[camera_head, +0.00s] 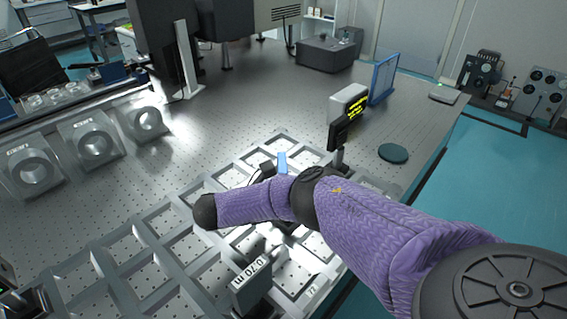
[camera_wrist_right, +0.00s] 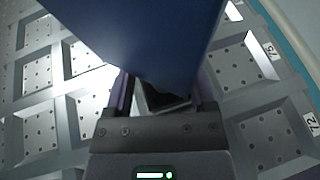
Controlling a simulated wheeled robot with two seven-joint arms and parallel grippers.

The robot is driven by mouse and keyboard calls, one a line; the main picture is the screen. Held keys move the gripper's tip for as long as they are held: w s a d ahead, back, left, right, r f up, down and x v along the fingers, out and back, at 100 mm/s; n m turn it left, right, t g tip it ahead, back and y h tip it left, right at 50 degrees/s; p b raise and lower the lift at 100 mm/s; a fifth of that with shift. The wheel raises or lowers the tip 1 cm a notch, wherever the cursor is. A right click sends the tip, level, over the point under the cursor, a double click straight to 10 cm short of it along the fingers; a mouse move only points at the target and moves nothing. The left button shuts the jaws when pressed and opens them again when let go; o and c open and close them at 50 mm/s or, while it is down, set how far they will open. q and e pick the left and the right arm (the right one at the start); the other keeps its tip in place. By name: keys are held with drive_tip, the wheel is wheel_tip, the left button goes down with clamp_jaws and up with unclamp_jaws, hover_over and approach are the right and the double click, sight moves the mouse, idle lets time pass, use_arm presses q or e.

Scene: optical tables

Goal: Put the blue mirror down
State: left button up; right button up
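The blue mirror (camera_wrist_right: 145,40) fills the upper middle of the right wrist view as a large dark blue plate, very close to the camera. Its lower corner reaches down between the two fingers of my right gripper (camera_wrist_right: 162,95), which look closed on it from both sides. In the head view only a small light blue piece of the mirror (camera_head: 282,162) shows behind my purple right arm, over the grid of square frames. My forearm hides most of the right gripper there. Whether the mirror touches the grid cannot be told. My left gripper is not in view.
The metal grid (camera_head: 160,222) has open square cells with numbered labels. A labelled block (camera_head: 252,284) stands at the front, and a post-mounted display (camera_head: 346,106) stands behind my arm. A dark round disc (camera_head: 393,153) lies to the right. Several ring mounts (camera_head: 95,144) line the left.

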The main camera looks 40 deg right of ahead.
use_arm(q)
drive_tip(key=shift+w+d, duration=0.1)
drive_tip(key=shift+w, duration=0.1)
use_arm(e)
drive_tip(key=shift+a+r, duration=0.1)
drive_tip(key=shift+a, duration=0.05)
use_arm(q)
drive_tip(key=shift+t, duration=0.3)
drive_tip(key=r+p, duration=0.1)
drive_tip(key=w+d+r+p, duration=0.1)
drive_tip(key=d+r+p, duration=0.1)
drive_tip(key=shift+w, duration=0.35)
use_arm(e)
drive_tip(key=v, duration=1.1)
drive_tip(key=shift+a, duration=0.3)
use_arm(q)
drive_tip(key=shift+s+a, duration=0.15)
use_arm(e)
drive_tip(key=shift+w, duration=0.1)
